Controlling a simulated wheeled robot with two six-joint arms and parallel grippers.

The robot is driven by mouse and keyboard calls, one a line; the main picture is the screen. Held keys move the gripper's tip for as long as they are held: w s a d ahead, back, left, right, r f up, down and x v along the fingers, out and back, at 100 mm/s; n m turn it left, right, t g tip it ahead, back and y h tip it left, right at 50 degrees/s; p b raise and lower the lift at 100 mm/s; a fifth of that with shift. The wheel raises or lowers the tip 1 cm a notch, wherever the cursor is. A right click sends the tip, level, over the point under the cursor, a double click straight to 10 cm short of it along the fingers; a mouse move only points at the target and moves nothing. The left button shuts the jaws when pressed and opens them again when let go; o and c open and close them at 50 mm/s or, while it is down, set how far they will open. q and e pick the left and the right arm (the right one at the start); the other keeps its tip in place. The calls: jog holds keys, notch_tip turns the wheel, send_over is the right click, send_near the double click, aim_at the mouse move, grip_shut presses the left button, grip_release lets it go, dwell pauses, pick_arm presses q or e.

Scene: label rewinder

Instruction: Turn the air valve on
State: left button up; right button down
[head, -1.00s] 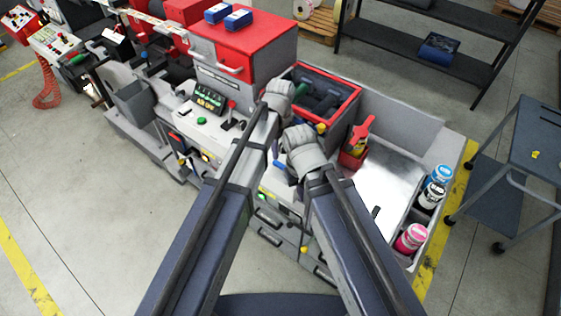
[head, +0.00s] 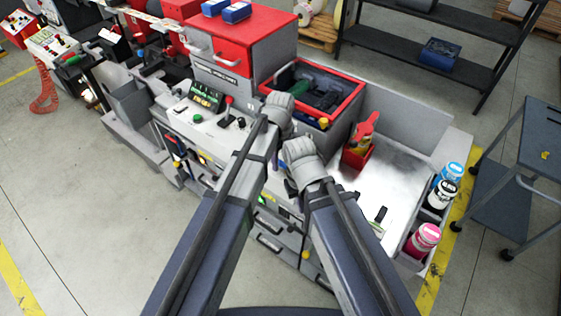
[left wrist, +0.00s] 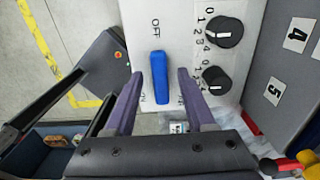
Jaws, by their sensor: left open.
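The air valve's blue lever (left wrist: 160,78) is on a pale panel (left wrist: 197,20) in the left wrist view. It lies in line with the OFF lettering above it, its upper end toward that word. My left gripper (left wrist: 160,74) is open, with one purple finger on each side of the lever and a visible gap on both sides. In the head view my arms cover the valve, and the left fingers cannot be made out clearly. My right gripper's fingers are hidden behind its wrist.
Two black dials, an upper one (left wrist: 223,31) and a lower one (left wrist: 216,79), are right of the lever. In the head view, a red-rimmed bin (head: 345,98), a red holder (head: 357,156) and several bottles stand on the machine. A dark cart (head: 535,140) stands at right. Open floor lies at left.

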pick_arm(q)
jog(key=shift+c, duration=0.3)
grip_shut()
jog(key=shift+s, duration=0.1)
dwell(0.4)
jog(key=n, duration=0.2)
jog(key=s+n, duration=0.1)
jog(key=n, duration=0.2)
jog(key=shift+s+a+n, duration=0.2)
jog(key=shift+a+n, duration=0.1)
jog(key=shift+n, duration=0.1)
jog(key=n, duration=0.3)
jog(key=s+n, duration=0.1)
jog(key=n, duration=0.2)
jog(key=shift+s+d, duration=0.1)
jog(key=shift+s, duration=0.1)
jog(key=shift+o, duration=0.3)
grip_release()
jog(key=shift+r, duration=0.15)
